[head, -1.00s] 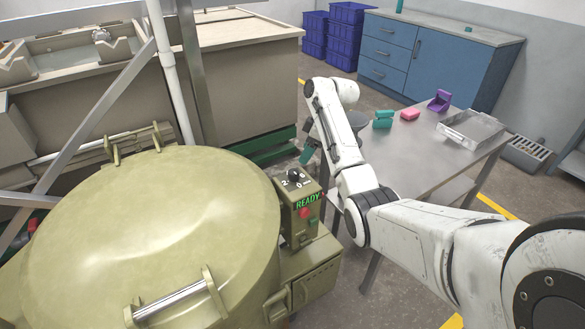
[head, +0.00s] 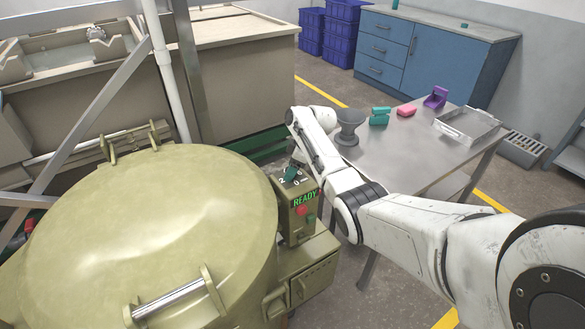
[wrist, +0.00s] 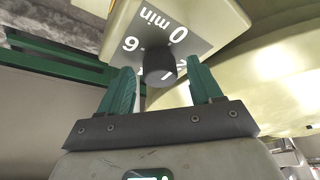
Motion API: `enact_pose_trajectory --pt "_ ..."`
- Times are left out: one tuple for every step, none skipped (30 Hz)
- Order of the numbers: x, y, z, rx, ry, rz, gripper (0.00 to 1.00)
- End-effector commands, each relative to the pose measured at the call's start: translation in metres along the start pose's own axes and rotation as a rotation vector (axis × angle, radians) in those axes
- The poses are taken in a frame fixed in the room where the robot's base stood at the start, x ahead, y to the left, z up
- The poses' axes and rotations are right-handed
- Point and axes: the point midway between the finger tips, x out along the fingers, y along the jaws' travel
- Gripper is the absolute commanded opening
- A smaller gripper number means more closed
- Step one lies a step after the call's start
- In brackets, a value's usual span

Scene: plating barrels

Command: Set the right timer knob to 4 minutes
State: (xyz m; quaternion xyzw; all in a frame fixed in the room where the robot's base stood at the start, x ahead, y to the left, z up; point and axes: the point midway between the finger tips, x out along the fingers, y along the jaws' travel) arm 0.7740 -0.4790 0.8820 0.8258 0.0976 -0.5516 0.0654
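The timer knob (wrist: 159,66) is a dark round knob on the sloped top of the control box (head: 298,207), beside the olive barrel. In the wrist view its plate shows "0 min" and "6"; other marks are partly covered. A small white line shows near the knob's lower edge; I cannot tell its exact setting. My gripper (wrist: 158,78) is open, its two teal fingers on either side of the knob with gaps between. In the head view my gripper (head: 291,173) covers the knob, leaving "2" and "0" visible.
The olive barrel lid (head: 150,230) lies close on the left. A steel table (head: 410,150) with a grey funnel-shaped thing (head: 348,125), teal and pink items stands right, behind my arm.

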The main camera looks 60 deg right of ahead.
Motion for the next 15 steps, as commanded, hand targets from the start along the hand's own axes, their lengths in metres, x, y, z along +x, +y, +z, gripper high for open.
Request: enact_pose_trajectory --pt "-0.0001 0.0 -0.0001 0.0 0.0 0.0 0.6" --pt "-0.0001 0.0 0.0 0.0 0.0 0.0 0.57" --pt "-0.0002 0.0 0.0 0.0 0.0 0.0 0.53" --pt "-0.0002 0.0 0.0 0.0 0.0 0.0 0.5" --pt "-0.0002 0.0 0.0 0.0 0.0 0.0 0.47" --pt "-0.0002 0.0 0.0 0.0 0.0 0.0 0.43" --pt "-0.0002 0.0 0.0 0.0 0.0 0.0 0.41" --pt "-0.0002 0.0 0.0 0.0 0.0 0.0 0.38" --pt "-0.0002 0.0 0.0 0.0 0.0 0.0 0.34" --pt "-0.0002 0.0 0.0001 0.0 0.0 0.0 0.31" --pt "-0.0002 0.0 0.0001 0.0 0.0 0.0 0.28" --pt "-0.0002 0.0 0.0001 0.0 0.0 0.0 0.24" --pt "-0.0002 0.0 0.0001 0.0 0.0 0.0 0.21" --pt "-0.0002 0.0 0.0001 0.0 0.0 0.0 0.18" --pt "-0.0002 0.0 0.0001 0.0 0.0 0.0 0.15"
